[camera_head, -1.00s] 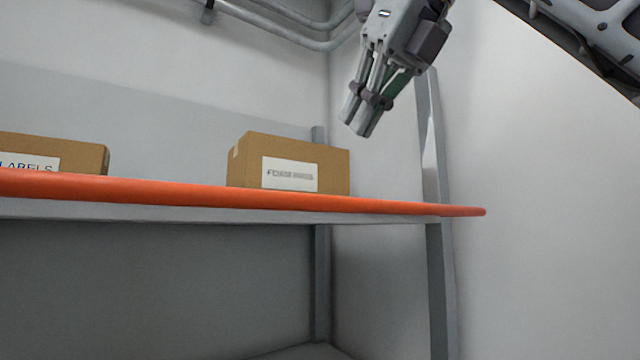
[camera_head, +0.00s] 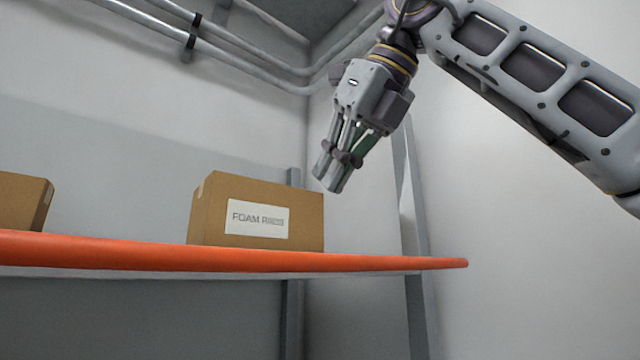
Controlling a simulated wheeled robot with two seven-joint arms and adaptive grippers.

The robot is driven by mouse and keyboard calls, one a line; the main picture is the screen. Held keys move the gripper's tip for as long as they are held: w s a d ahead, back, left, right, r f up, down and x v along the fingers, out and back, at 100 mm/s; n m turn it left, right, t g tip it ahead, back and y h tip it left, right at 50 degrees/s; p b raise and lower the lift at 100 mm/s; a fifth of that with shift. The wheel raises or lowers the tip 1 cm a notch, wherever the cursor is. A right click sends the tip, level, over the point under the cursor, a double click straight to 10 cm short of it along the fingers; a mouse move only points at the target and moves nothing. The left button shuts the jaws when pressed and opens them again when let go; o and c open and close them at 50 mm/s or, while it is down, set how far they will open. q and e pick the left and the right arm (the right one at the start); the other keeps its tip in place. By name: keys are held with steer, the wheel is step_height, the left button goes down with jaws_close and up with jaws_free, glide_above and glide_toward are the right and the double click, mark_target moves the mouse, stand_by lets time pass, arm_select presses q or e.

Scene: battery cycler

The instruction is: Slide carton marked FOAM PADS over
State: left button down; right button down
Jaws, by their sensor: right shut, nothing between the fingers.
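The carton marked FOAM PADS (camera_head: 212,225) is a brown box with a white label on its front. It stands upright on the shelf near the middle of the view; the end of its label is blurred. My right gripper (camera_head: 330,178) comes in from the upper right, above the carton's right end, with its fingers pointing down and left. Its fingers are shut with nothing between them. In the picture the fingertips are close to the carton's upper right corner, and I see no contact. My left gripper is not in view.
A shelf with an orange front edge (camera_head: 120,255) carries the carton. Another brown carton (camera_head: 18,202) stands at the far left, with bare shelf between the two. A grey upright post (camera_head: 417,310) stands at the right. Pipes (camera_head: 240,62) run along the wall above.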

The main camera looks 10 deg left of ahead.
mark_target(287, 225)
steer(key=x, duration=0.9)
steer(key=shift+a+f+p, duration=0.1)
steer(key=shift+p, duration=0.2)
steer(key=shift+w+a+p, duration=0.45)
steer(key=shift+a, duration=0.15)
steer(key=shift+w+a+p, duration=0.5)
steer(key=shift+w+a, duration=0.35)
steer(key=shift+w+a, duration=0.1)
steer(key=shift+w+a, duration=1.8)
steer(key=shift+a, duration=0.2)
steer(key=shift+w+a, duration=1.75)
steer(key=shift+a, duration=0.25)
steer(key=shift+d, duration=0.1)
